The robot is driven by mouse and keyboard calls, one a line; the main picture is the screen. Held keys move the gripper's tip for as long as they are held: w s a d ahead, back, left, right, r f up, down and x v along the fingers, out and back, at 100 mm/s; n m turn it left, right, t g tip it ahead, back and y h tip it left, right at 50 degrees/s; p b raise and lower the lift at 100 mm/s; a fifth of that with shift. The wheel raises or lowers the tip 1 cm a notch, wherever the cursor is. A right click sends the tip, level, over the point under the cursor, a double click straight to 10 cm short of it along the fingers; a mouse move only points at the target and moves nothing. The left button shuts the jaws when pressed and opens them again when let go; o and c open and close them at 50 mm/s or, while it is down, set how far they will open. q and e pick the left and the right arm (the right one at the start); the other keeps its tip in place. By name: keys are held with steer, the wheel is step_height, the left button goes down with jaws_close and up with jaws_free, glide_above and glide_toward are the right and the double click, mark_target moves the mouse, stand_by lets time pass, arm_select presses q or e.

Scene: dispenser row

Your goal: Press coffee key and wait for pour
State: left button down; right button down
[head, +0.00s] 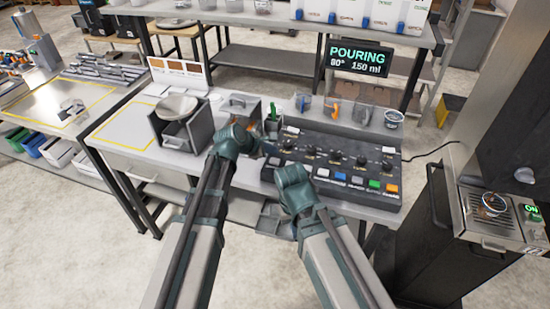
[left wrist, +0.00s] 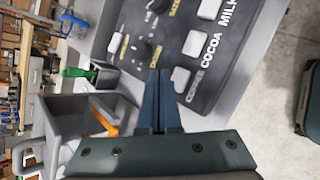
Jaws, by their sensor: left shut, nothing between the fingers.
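The black key panel (head: 330,165) lies on the table, with labelled keys along its front edge. The coffee label is partly readable. My left gripper (left wrist: 161,76) is shut and empty, with its fingertips right beside the coffee key. I cannot tell whether they touch it. A display (head: 357,58) reads POURING, 80°, 150 ml. My right arm's wrist (head: 292,178) is over the panel's front edge. Its fingers cannot be made out.
A glass cup (head: 494,203) stands on the drip tray of the machine at right, beside a green ON light (head: 531,210). Behind the panel are several cups, among them an orange-handled one (head: 331,108). A grey open box with a plate (head: 177,105) stands left.

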mark_target(272, 162)
arm_select(q)
steer(key=shift+r+p, duration=1.5)
steer(key=shift+r, duration=0.4)
steer(key=shift+f, duration=0.1)
steer(key=s+a+f+m+g+y, duration=0.1)
steer(key=s+f+m+g+y, duration=0.1)
steer(key=s+m, duration=0.5)
steer(key=s+a+f+m+g+y, duration=0.2)
steer(key=s+m+y, duration=0.1)
steer(key=s+m, duration=0.5)
steer(key=s+a+f+m+g+y, duration=0.2)
steer(key=s+m, duration=0.5)
steer(key=s, duration=0.4)
steer(key=shift+f+g+y, duration=0.25)
steer(key=shift+g+y, duration=0.05)
steer(key=shift+g, duration=0.3)
